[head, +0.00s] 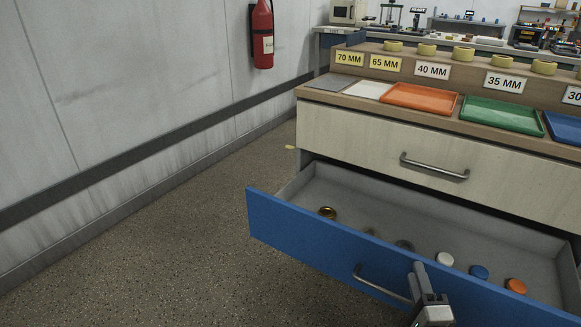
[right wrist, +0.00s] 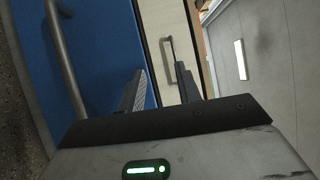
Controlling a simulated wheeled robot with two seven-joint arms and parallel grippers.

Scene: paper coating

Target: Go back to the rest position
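My right gripper (head: 420,280) shows at the bottom of the head view, in front of the blue drawer front and close to the right end of its handle (head: 380,286). In the right wrist view its two fingers (right wrist: 160,88) stand apart with a gap and nothing between them. The drawer handle (right wrist: 68,60) lies to the left of the fingers there, outside them. The blue drawer (head: 300,240) is pulled open and holds several small round pieces, among them a white one (head: 445,259), a blue one (head: 479,272) and an orange one (head: 516,286). My left gripper is not in view.
The cabinet's closed upper drawer (head: 350,135) is above the open one. On top are an orange tray (head: 420,98), a green tray (head: 500,115) and size labels. A fire extinguisher (head: 262,35) hangs on the left wall. The floor (head: 180,250) at left is clear.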

